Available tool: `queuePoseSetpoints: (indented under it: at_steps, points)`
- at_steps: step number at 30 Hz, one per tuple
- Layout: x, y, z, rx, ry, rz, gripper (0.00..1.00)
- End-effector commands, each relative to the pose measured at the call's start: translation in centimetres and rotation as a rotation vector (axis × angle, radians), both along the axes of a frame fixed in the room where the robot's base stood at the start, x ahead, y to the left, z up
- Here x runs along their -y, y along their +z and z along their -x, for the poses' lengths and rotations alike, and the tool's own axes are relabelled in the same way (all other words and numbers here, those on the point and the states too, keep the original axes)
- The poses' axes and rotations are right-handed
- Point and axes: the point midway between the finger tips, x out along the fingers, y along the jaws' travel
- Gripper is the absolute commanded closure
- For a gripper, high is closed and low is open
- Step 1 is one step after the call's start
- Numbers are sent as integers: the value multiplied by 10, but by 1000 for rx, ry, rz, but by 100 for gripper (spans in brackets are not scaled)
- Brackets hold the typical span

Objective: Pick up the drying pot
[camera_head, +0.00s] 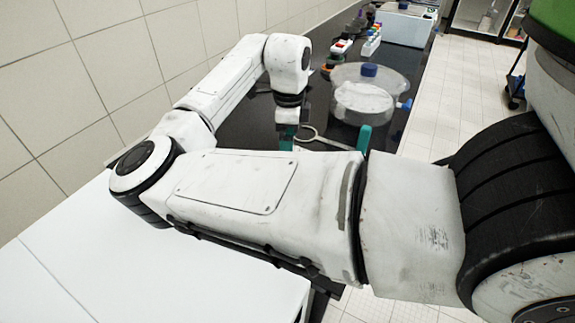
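A clear round glass vessel (348,76) with a blue knob on its lid and a blue side tap stands on the black bench top. It looks like the drying pot, and a pale disc shows inside it. My gripper (325,138) is nearer to me, in front of the vessel and a little to its left. Its two teal fingers are wide apart with no object seen held between them. My forearm hides the lower part of the gripper. Whether the right finger touches the vessel I cannot tell.
Behind the vessel stand a rack with coloured caps (372,42), dark bottles and a white box (405,25). The tiled wall (90,80) is left; open floor (450,90) is right.

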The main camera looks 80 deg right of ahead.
Motion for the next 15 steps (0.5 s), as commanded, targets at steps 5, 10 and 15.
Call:
queuePoseSetpoints:
  at_steps: [5,10,15]
  points:
    - [-3,-18,0,-1,1,-2,0]
    - [-5,-43,0,-1,2,-2,0]
    - [-5,-52,1,0,0,-1,0]
